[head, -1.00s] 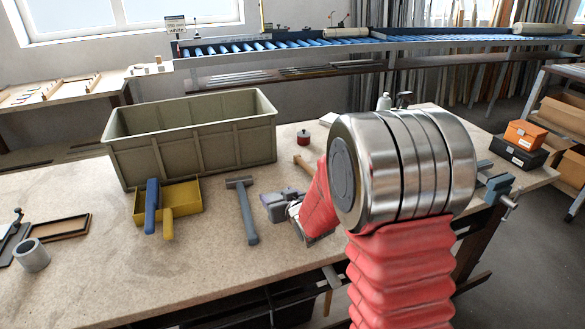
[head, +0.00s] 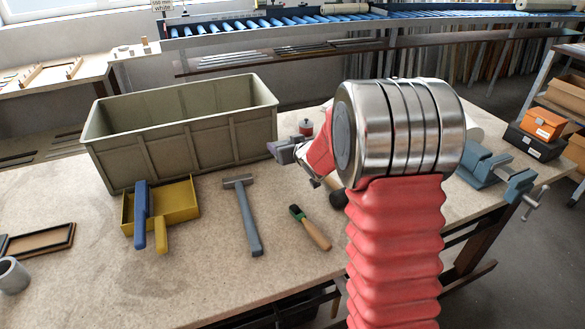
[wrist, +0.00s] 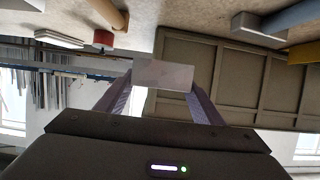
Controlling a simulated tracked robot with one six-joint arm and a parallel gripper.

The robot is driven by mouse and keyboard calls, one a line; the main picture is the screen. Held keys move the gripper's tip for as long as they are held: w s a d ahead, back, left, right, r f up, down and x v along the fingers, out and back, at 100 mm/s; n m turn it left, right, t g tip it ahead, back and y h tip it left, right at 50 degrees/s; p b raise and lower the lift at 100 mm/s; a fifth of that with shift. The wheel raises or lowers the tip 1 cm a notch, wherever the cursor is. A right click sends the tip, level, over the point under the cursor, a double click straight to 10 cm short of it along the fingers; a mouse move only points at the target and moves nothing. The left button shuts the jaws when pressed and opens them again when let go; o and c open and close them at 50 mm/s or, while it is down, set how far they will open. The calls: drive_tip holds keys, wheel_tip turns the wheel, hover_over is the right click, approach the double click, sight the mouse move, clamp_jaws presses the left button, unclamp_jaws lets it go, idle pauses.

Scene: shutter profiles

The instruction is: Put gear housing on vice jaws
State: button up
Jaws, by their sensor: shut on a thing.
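My gripper (head: 286,151) is partly hidden behind my own arm in the head view, left of the large metal joint, above the table by the crate's right end. In the wrist view its two purple-grey fingers (wrist: 165,90) are shut on a pale grey block (wrist: 165,74), which looks like the gear housing. It is held clear of the table; its shape is hard to tell in the head view. The blue vice (head: 519,186) stands at the table's right edge, its jaws facing up, well to the right of my gripper. My arm hides the space between.
A large green-grey crate (head: 185,140) fills the back left of the table (head: 190,285). A small red pot (head: 306,127) stands behind my gripper.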

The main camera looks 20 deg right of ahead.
drive_tip(key=shift+d, duration=0.4)
drive_tip(key=shift+s+f, duration=0.1)
drive_tip(key=shift+f, duration=0.3)
hover_over(289, 177)
drive_tip(key=shift+f, duration=2.65)
drive_tip(key=shift+f, duration=1.85)
drive_tip(key=shift+f, duration=0.1)
drive_tip(key=o, duration=1.4)
